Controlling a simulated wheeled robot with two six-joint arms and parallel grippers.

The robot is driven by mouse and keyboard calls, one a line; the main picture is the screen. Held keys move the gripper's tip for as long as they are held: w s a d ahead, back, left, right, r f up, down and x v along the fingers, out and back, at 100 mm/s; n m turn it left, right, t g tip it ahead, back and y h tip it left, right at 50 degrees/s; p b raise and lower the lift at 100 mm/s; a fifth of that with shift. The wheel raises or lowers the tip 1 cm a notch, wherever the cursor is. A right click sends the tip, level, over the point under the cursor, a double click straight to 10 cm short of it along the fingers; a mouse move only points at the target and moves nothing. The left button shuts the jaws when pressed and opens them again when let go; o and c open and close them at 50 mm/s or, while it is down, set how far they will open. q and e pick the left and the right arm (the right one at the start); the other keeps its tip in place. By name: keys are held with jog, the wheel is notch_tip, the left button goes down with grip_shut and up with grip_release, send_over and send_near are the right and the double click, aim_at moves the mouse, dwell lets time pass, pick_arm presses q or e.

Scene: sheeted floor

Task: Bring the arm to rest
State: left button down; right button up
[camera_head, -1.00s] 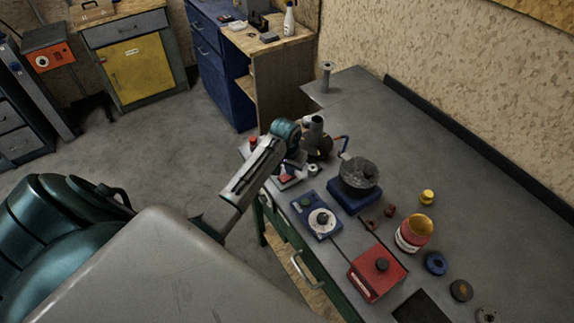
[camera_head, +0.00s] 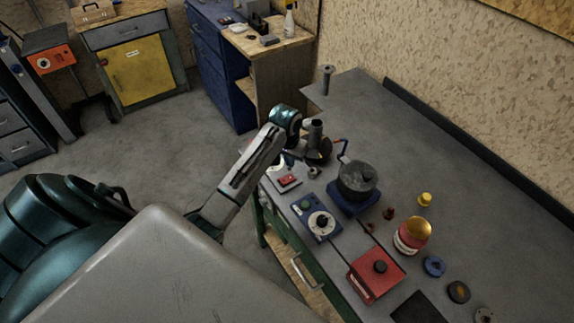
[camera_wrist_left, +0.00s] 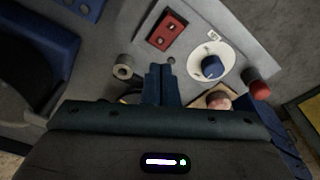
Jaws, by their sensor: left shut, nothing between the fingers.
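My left arm reaches over the near left end of the grey workbench (camera_head: 440,215). My left gripper (camera_head: 312,158) is above the bench, behind the teal wrist joint, and its fingertips are hard to make out in the head view. In the left wrist view the gripper (camera_wrist_left: 160,70) shows two dark blue fingers pressed together, with nothing between them. They hang above a panel with a red switch block (camera_wrist_left: 168,31) and a white dial with a blue knob (camera_wrist_left: 211,66). My right gripper is not in view.
A dark pot (camera_head: 357,177) stands on a blue base right of the gripper. A blue dial box (camera_head: 316,220), a red box (camera_head: 375,272) and a red-and-yellow can (camera_head: 412,235) are nearer the front. A grey post (camera_head: 326,80) stands at the far end.

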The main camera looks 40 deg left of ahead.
pick_arm(q)
jog(key=shift+r, duration=0.45)
